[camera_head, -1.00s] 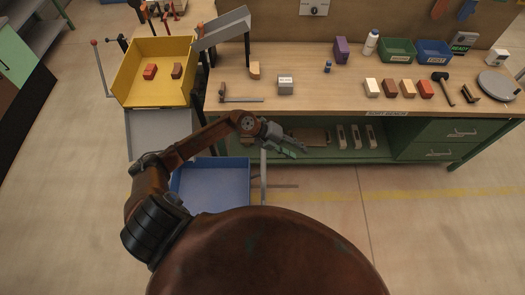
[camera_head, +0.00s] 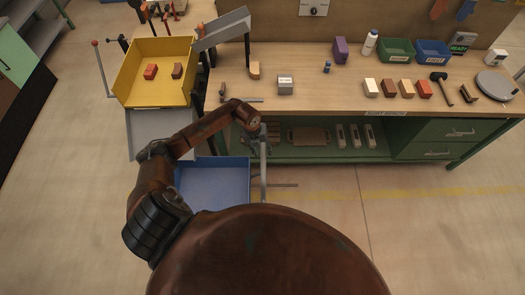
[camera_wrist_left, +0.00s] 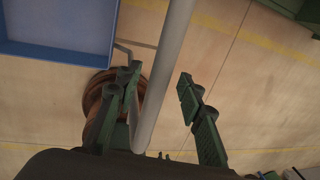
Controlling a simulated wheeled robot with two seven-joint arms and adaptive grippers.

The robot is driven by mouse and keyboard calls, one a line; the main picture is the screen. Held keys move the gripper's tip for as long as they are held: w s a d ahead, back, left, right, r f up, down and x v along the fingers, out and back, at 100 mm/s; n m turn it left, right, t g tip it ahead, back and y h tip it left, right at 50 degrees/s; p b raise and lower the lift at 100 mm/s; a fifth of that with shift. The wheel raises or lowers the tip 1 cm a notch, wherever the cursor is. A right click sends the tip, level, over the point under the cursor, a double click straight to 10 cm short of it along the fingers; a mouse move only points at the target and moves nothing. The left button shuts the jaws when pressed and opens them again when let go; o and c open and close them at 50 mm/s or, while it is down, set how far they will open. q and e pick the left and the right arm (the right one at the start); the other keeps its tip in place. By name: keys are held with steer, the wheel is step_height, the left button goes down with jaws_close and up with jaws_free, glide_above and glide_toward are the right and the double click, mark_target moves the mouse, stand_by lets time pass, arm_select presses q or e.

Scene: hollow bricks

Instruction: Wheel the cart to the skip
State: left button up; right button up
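The blue tray (camera_head: 213,182) of what looks like the cart stands on the floor in front of the bench, partly hidden behind my left arm. A grey bar (camera_head: 264,178) stands beside its right edge. In the left wrist view, the tray (camera_wrist_left: 62,52) is at upper left and the bar (camera_wrist_left: 168,65) runs between my fingers. My left gripper (camera_head: 261,134) is over the bar's upper end. Its fingers (camera_wrist_left: 158,84) are spread, one on each side of the bar, with a clear gap at the right finger. My right gripper is out of view. No container is clearly marked as the skip.
A yellow bin (camera_head: 128,98) with two reddish bricks stands at left, with a grey sloped panel (camera_head: 160,124) below it. The bench (camera_head: 320,90) holds bricks, tools and bins. Floor to the left and right of the tray is clear.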

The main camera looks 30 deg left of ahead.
arm_select(q)
steer(key=shift+f, duration=0.15)
steer(key=shift+c, duration=0.2)
jaws_close()
stand_by(0.5)
